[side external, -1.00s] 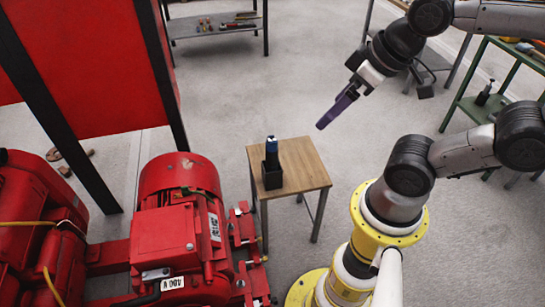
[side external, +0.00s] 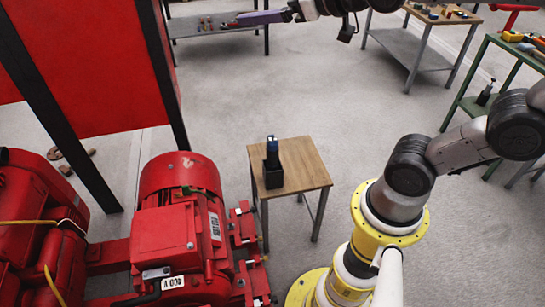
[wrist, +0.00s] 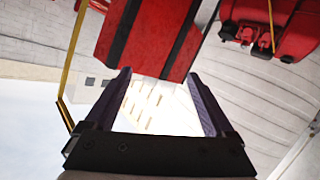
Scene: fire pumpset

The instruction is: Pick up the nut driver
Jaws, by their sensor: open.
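A dark tool with a blue top (side external: 271,145) stands upright in a black holder (side external: 273,178) on the small wooden table (side external: 305,165) in the side view. It may be the nut driver, but it is too small to tell. My gripper (side external: 240,18) is high at the top of the side view, pointing left, well away from that table. In the wrist view my gripper (wrist: 158,80) has its two purple fingers wide apart with nothing between them. The wrist view does not show the tool.
A red pump set (side external: 180,220) stands left of the small table. A red panel with dark posts (side external: 95,65) rises at the left. A grey shelf (side external: 215,25) is at the back, and a workbench (side external: 440,14) and green rack (side external: 510,45) are at the right.

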